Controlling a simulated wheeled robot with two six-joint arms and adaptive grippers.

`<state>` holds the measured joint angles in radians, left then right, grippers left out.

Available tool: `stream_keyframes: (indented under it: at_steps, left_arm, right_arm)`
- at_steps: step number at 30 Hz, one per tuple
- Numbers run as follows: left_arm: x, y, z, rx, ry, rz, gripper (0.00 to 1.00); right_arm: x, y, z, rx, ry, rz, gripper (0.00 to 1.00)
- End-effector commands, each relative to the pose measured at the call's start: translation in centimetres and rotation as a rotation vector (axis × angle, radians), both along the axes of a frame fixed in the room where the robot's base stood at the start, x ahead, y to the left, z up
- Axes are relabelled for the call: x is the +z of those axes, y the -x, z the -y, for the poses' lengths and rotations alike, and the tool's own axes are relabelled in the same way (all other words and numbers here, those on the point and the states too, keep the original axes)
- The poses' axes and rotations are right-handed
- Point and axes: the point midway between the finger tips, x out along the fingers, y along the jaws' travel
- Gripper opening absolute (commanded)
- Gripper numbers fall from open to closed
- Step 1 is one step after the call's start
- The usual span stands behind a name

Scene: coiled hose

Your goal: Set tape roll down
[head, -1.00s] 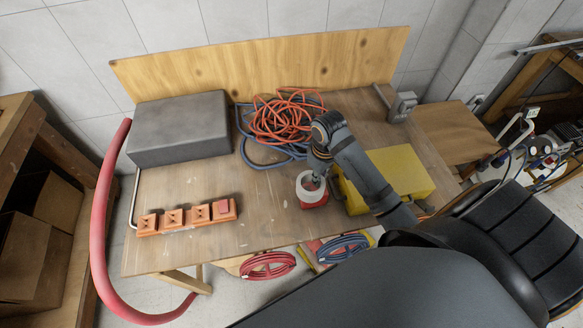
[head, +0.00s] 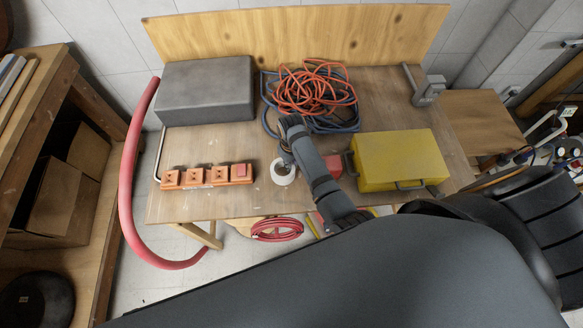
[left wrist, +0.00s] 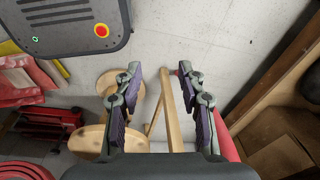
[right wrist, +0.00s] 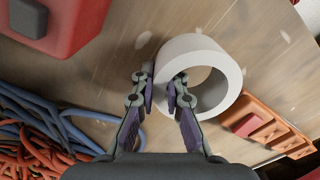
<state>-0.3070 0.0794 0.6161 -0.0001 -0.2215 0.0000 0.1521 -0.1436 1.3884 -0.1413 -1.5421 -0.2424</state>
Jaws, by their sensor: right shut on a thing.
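The white tape roll (head: 283,176) is over the bare front of the wooden table, just right of the orange sockets. It also shows in the right wrist view (right wrist: 232,92). My right gripper (right wrist: 162,82) is shut on the roll's wall, one finger inside the hole and one outside. I cannot tell whether the roll touches the tabletop. In the head view my right arm hides part of the gripper. My left gripper (left wrist: 161,74) is open and empty, above the floor; it does not show in the head view.
The orange socket strip (head: 207,176) lies left of the roll. A red box (head: 332,165) is right of it, partly behind my arm, beside a yellow case (head: 400,160). Coiled orange and blue hoses (head: 312,90) and a grey case (head: 205,92) lie behind.

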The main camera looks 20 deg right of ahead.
Motion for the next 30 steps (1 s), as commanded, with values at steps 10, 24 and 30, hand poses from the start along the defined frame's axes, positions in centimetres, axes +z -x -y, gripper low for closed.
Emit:
stream_keyframes:
  at_steps: [10,24,30]
  left_arm:
    - [0.1,-0.7,0.0,-0.001,0.0,0.01,0.4]
    - [0.0,-1.1,0.0,-0.001,-0.001,0.016,0.4]
    - [0.1,-1.0,0.0,-0.001,-0.001,0.015,0.4]
  right_arm:
    - [-3.1,0.0,-0.1,0.0,0.0,0.0,0.0]
    - [-3.3,0.0,0.0,0.0,-0.001,-0.001,0.34]
    - [-3.2,0.0,0.0,0.0,-0.001,-0.001,0.34]
